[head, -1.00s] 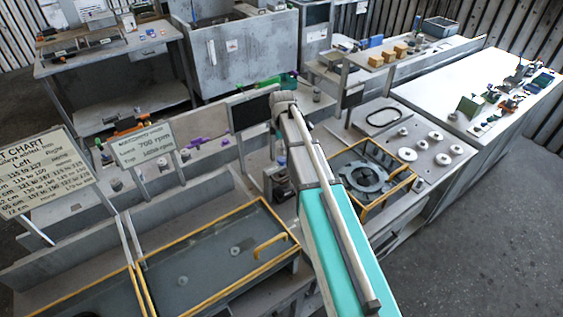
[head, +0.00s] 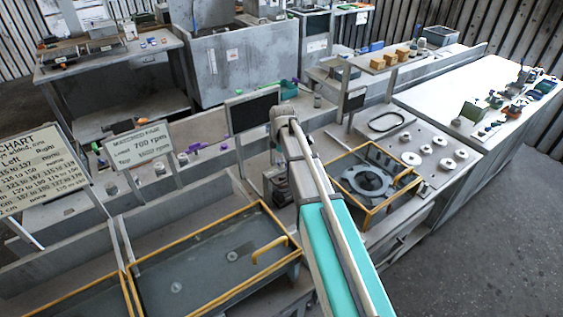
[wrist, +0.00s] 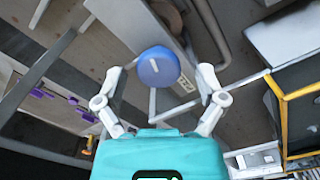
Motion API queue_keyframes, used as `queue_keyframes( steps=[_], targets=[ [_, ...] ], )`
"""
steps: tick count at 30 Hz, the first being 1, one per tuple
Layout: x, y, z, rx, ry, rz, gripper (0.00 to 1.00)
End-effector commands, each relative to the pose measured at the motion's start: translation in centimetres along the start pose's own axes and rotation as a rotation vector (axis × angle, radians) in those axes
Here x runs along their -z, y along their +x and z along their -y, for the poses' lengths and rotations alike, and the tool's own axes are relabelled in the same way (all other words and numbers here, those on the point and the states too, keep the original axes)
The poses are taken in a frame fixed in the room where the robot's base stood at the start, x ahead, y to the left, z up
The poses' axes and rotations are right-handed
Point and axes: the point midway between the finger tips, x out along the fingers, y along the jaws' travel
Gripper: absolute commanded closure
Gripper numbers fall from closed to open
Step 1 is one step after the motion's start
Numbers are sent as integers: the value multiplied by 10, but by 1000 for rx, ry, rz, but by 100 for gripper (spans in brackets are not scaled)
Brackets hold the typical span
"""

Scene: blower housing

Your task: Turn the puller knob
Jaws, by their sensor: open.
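The round blue knob (wrist: 158,67), with a pale bar mark on its face, is in the upper middle of the wrist view. My gripper (wrist: 160,73) is open, with one finger on each side of the knob and clear gaps between. Nothing is held. The picture does not settle how far the knob lies in depth beyond the fingertips. In the head view I cannot make out the knob, and my arm covers much of the middle of the bench.
The head view shows a yellow-framed fixture with a round housing (head: 368,181), a yellow-edged tray (head: 215,262), a dark screen (head: 252,112) and a sign (head: 138,146) around my arm. Purple parts (wrist: 55,103) lie left in the wrist view. Floor at right is clear.

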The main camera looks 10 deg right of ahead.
Motion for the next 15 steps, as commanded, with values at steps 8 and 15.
queue_keyframes(
  steps=[8,15],
  targets=[
    [0,0,0,0,1,0,16],
    [-1,0,0,0,1,0,61]
  ],
)
